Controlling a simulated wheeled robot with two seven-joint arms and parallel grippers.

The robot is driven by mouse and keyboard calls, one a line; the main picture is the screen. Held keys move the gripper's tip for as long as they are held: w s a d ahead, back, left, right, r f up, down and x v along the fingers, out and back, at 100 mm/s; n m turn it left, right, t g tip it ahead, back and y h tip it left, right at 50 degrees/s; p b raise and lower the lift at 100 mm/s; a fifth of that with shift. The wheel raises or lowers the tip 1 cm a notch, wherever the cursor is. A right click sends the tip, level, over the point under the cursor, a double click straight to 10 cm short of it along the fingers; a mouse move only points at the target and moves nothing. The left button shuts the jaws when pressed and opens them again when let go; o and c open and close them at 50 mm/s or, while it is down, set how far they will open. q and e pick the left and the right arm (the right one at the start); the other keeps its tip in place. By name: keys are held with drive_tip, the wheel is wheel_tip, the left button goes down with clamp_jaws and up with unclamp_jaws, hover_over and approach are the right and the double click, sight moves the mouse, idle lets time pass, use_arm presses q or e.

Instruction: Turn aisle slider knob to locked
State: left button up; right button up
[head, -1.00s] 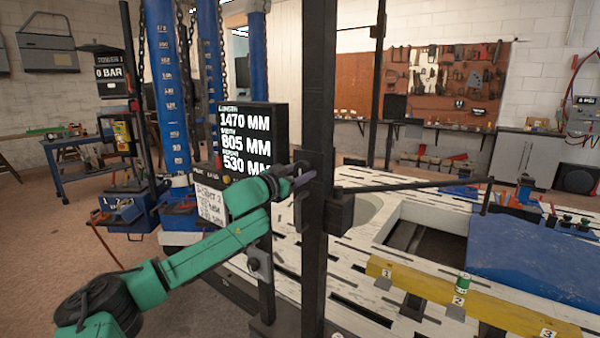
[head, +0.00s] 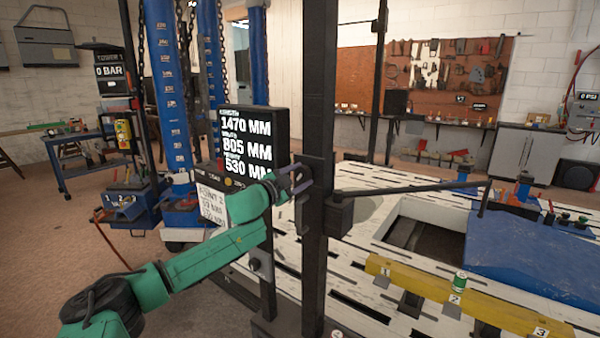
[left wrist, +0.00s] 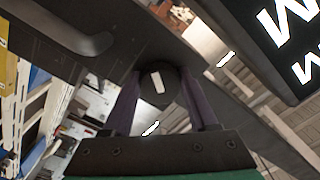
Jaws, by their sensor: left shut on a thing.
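The slider knob (left wrist: 157,84) is a dark round knob with a short white mark, seen in the left wrist view. The mark runs nearly up and down in that picture, slightly tilted. My left gripper (left wrist: 158,100) has its two purple-grey fingers on either side of the knob and is shut on it. In the head view, my left gripper (head: 293,181) reaches the side of the tall black post (head: 317,90), and its fingers hide the knob there. My right gripper is not in view.
A black display (head: 243,150) with white millimetre figures stands close behind my left gripper. A dark bar (head: 410,189) extends right from the post over the slotted white bench (head: 350,290). A yellow numbered beam (head: 490,310) and blue cover (head: 540,255) lie to the right.

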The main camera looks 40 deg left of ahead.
use_arm(q)
drive_tip(key=m+p, duration=0.1)
drive_tip(key=m, duration=0.1)
drive_tip(key=m+p, duration=0.1)
drive_tip(key=m, duration=0.2)
drive_tip(key=shift+r+m, duration=0.2)
drive_tip(key=shift+m, duration=0.1)
drive_tip(key=m, duration=0.5)
drive_tip(key=shift+p, duration=0.4)
drive_tip(key=o, duration=1.4)
